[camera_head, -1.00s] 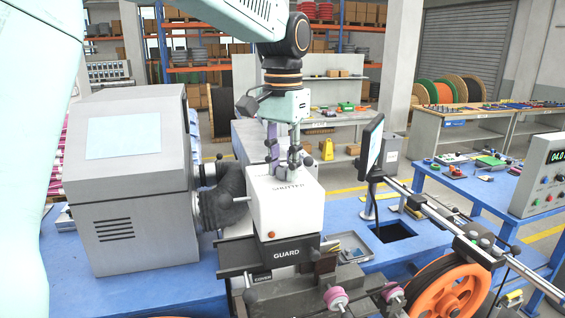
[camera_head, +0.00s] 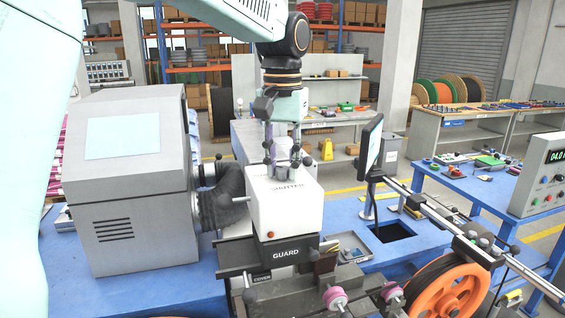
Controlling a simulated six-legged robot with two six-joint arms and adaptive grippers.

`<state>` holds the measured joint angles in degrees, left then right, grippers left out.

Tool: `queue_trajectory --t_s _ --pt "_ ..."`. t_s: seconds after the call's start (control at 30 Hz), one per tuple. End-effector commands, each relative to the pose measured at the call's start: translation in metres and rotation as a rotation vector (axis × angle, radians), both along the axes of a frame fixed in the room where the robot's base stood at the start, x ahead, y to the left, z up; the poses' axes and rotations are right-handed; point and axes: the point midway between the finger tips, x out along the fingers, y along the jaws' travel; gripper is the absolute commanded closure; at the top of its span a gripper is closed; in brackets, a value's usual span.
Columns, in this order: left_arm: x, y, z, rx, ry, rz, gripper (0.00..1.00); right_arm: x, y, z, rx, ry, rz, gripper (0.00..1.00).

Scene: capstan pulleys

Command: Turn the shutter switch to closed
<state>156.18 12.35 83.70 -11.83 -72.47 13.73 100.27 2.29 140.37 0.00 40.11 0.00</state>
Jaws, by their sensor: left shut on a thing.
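The white shutter box (camera_head: 286,214), with the word SHUTTER on its top, stands on the machine in the middle of the head view. My left gripper (camera_head: 287,168) points straight down onto the top of this box. Its fingers are shut on the shutter switch, which they mostly hide, so I cannot read the switch's position. My right gripper is not in view.
A black GUARD block (camera_head: 287,253) sits under the box. A large grey housing (camera_head: 128,190) stands at left, joined by a black bellows (camera_head: 222,200). A small screen (camera_head: 370,147) on a post and a long rail stand at right.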

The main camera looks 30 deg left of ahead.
Motion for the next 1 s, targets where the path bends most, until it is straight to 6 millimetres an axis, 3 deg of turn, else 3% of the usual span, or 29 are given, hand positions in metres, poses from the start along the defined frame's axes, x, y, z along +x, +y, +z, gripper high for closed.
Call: queue_trajectory --t_s 0.13,0.17,0.4,0.77,1.0 --pt "0.003 0.001 0.005 0.004 -0.018 0.001 1.0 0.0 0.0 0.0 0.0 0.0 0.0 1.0" --pt "0.003 0.001 0.005 0.003 -0.017 0.001 0.7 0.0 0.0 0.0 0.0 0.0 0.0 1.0" --pt "0.002 0.001 0.002 0.002 -0.009 0.0 0.5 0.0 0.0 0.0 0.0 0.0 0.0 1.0" --pt "0.001 0.0 0.005 0.001 -0.006 0.0 0.5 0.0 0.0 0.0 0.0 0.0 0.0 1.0" --pt "0.002 0.0 0.043 0.003 -0.01 0.0 0.5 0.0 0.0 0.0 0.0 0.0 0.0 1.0"
